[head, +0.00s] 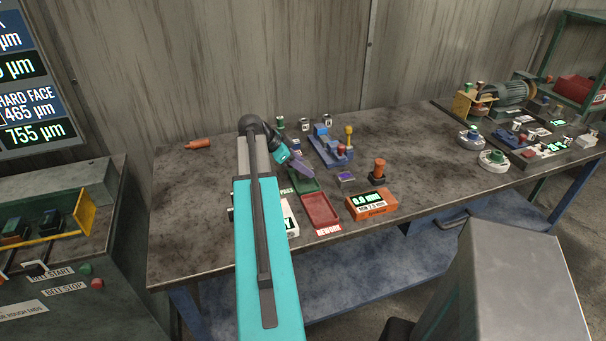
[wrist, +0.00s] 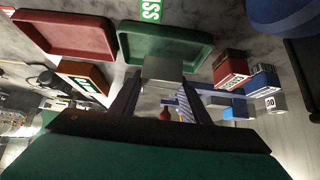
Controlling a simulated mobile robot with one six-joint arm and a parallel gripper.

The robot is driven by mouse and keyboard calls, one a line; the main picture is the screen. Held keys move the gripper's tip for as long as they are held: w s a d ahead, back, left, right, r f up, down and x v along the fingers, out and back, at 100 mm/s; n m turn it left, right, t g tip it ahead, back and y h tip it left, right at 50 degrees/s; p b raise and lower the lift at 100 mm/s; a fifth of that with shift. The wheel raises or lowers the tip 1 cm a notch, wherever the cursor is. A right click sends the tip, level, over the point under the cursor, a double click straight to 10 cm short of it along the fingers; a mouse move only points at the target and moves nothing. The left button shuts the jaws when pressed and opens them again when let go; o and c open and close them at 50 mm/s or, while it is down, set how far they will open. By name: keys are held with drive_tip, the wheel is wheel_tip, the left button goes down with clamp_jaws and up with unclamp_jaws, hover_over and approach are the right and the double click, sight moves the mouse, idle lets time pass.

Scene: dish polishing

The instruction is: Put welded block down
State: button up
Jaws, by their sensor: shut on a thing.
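My gripper (head: 311,171) is low over the table, close to the green tray (head: 299,185) marked PASS. In the wrist view my gripper (wrist: 163,84) has its two fingers shut on a plain grey block (wrist: 163,69), which I take as the welded block. The block overlaps the near edge of the green tray (wrist: 165,31) in that view. I cannot tell whether it touches the tray. The green tray looks empty. The held block cannot be made out in the head view.
The red REWORK tray (head: 321,211) lies beside the green one and looks empty. An orange gauge box (head: 371,206) stands to its right. A blue fixture (head: 328,150) with clamps is behind. Free table (head: 195,190) lies at the left.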

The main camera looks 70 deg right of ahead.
drive_tip(key=shift+f+p, duration=0.75)
drive_tip(key=shift+f, duration=0.85)
drive_tip(key=shift+f, duration=0.15)
drive_tip(key=o, duration=1.4)
drive_tip(key=shift+r, duration=0.2)
drive_tip(key=b+v, duration=0.3)
drive_tip(key=v, duration=0.9)
drive_tip(key=shift+b, duration=0.35)
drive_tip(key=shift+s+f, duration=0.1)
drive_tip(key=shift+f, duration=0.05)
